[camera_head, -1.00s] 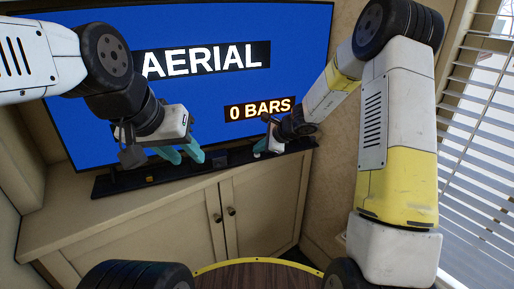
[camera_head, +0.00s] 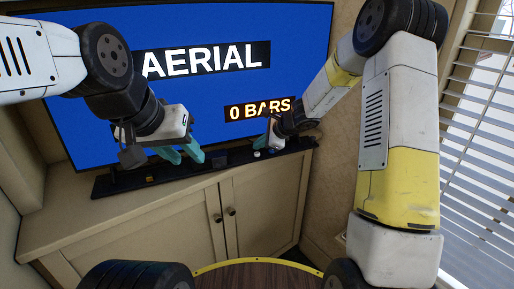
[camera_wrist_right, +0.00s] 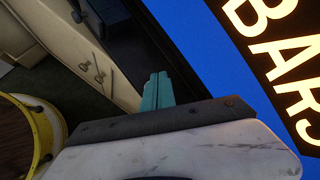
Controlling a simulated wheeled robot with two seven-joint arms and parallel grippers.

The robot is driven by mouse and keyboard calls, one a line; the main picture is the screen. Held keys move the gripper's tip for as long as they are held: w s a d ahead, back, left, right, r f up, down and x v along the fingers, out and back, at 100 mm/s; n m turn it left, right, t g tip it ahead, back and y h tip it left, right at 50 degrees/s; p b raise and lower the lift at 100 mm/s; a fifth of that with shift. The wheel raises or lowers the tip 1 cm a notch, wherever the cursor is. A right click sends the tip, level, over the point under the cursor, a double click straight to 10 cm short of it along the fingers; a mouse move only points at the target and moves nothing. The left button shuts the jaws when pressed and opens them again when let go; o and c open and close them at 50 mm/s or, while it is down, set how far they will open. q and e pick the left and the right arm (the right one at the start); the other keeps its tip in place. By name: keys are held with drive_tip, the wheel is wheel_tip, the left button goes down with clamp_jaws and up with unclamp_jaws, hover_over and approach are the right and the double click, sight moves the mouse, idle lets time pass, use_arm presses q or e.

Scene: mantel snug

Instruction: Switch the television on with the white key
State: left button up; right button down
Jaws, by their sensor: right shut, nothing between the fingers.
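The television (camera_head: 210,80) is lit blue, with "AERIAL" and "0 BARS" in white and yellowish letters. A black bar (camera_head: 215,166) runs along the cabinet top below the screen. A small white key (camera_head: 257,154) shows on the bar toward its right end. My right gripper (camera_head: 261,143) is just above and beside the white key and appears apart from it. Its teal fingers (camera_wrist_right: 157,91) are together and empty in the right wrist view. My left gripper (camera_head: 182,155) hangs in front of the lower screen, its teal fingers apart with nothing between them.
A yellow key (camera_head: 150,179) and a dark block (camera_head: 220,158) sit farther left on the bar. The cabinet (camera_head: 190,220) has two doors with round knobs. A window blind (camera_head: 480,150) stands at the right. A round wooden top (camera_head: 258,276) is nearest me.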

sight(259, 155)
drive_tip(key=shift+r, duration=0.1)
drive_tip(key=shift+r, duration=2.4)
drive_tip(key=s+d+r+n, duration=0.4)
drive_tip(key=s+r+n, duration=0.75)
drive_tip(key=s, duration=0.55)
drive_tip(key=s+d+r+n+h, duration=0.1)
drive_tip(key=s+d+n+h, duration=0.1)
drive_tip(key=s, duration=0.7)
drive_tip(key=s+d+r+n+h, duration=0.1)
drive_tip(key=s+d+n+h, duration=0.1)
drive_tip(key=s+d+n, duration=0.2)
drive_tip(key=s+d, duration=0.3)
drive_tip(key=s, duration=0.2)
drive_tip(key=shift+d+r+h, duration=0.15)
drive_tip(key=shift+d+h, duration=0.1)
drive_tip(key=shift+h, duration=0.05)
